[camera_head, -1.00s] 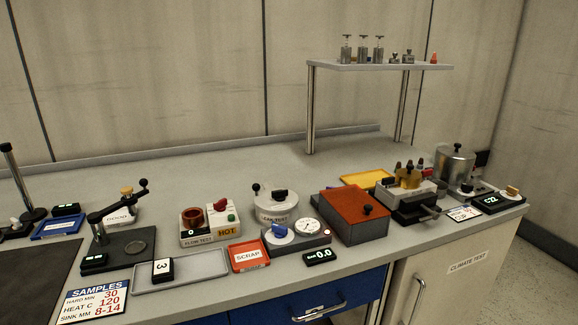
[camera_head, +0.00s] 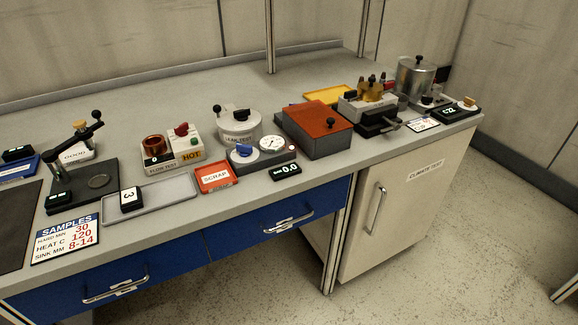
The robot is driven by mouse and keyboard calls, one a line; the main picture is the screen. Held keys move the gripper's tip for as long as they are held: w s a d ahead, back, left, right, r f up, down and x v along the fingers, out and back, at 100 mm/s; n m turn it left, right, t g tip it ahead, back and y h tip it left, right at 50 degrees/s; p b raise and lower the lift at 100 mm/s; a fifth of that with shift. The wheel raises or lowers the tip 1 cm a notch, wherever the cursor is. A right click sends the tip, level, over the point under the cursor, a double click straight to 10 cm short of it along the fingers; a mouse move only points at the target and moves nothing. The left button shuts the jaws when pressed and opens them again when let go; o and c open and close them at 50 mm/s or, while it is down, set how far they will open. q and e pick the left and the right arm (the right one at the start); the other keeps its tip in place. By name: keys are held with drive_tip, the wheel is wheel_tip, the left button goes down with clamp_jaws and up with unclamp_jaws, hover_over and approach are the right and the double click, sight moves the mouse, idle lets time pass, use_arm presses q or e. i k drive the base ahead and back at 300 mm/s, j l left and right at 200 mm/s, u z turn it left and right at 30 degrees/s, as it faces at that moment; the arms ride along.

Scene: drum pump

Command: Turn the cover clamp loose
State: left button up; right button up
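A white round pot labelled as a leak test (camera_head: 238,128) stands on the bench near the middle. A black handle (camera_head: 243,111) sits on top of its lid and looks like a clamp knob. A small black ball on a stem (camera_head: 217,107) stands at the pot's left side. The pot's lid looks closed. I cannot tell for sure which part is the cover clamp or how tight it is. Neither of my grippers is in view.
In front of the pot are a grey unit with a blue knob (camera_head: 241,150) and gauge (camera_head: 271,143), and a "0.0" display (camera_head: 285,171). A flow test block (camera_head: 172,163) stands left, a red-lidded box (camera_head: 313,120) right. A red scrap tray (camera_head: 215,187) lies in front.

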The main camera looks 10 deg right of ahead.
sight(242, 114)
drive_tip(key=i+l+z, duration=0.15)
drive_tip(key=l, duration=0.25)
drive_tip(key=i+l+z, duration=0.15)
drive_tip(key=l, duration=0.3)
drive_tip(key=i+l+z, duration=0.15)
drive_tip(key=l, duration=0.2)
